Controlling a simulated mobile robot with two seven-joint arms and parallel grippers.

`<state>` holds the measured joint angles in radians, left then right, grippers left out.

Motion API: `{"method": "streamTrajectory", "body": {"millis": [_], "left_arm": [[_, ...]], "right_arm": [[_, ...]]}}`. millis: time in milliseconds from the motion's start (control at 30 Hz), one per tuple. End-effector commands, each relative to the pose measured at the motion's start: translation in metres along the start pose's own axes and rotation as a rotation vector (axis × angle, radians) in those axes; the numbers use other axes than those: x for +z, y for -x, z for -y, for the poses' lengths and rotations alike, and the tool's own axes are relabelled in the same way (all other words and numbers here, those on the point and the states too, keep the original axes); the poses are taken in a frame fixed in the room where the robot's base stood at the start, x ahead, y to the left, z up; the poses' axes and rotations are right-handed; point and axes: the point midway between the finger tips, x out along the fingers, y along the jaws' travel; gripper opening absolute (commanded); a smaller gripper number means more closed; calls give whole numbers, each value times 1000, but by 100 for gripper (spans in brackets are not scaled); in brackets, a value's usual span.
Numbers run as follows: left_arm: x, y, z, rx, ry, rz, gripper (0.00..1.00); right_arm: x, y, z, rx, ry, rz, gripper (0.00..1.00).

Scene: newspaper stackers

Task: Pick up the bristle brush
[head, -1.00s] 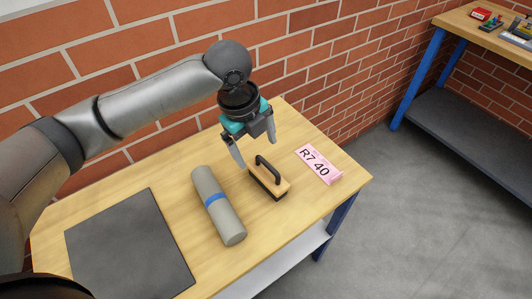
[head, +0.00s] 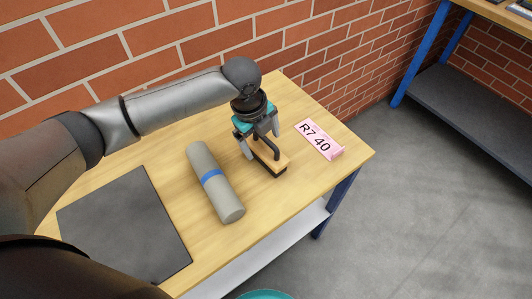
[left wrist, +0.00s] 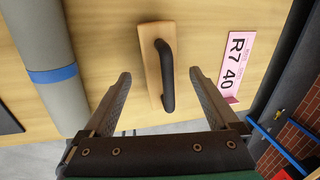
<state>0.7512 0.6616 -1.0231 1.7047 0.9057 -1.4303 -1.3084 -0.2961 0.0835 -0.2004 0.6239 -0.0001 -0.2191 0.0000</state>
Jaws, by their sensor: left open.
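The bristle brush (head: 269,159) lies on the wooden table, with a wooden block, a dark handle and dark bristles beneath. In the left wrist view the brush (left wrist: 152,72) is ahead, its black handle roughly in line between the fingers. My left gripper (head: 262,145) is open, just above the brush, with its fingers on either side of the handle in the head view. It also shows in the left wrist view (left wrist: 160,82), where nothing is between its fingertips but the brush and the table beyond. The right gripper is not in view.
A grey rolled newspaper with a blue band (head: 215,182) lies left of the brush. A pink sign reading "R7 40" (head: 319,140) is to its right. A dark mat (head: 125,232) covers the table's left part. A brick wall (head: 190,45) stands behind.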

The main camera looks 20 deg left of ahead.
Motion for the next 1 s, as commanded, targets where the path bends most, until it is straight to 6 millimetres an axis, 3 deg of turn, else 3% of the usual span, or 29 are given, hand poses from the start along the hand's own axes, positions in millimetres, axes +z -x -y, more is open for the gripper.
{"method": "streamTrajectory", "body": {"millis": [33,200,500,1000], "left_arm": [[-1,-12,-2,3,1,-3,94],[0,-32,-1,2,0,0,94],[0,-35,0,0,-1,0,93],[0,-35,-1,0,-1,1,36]], "right_arm": [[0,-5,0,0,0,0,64],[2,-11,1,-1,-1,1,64],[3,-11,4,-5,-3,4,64],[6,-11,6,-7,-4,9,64]]}}
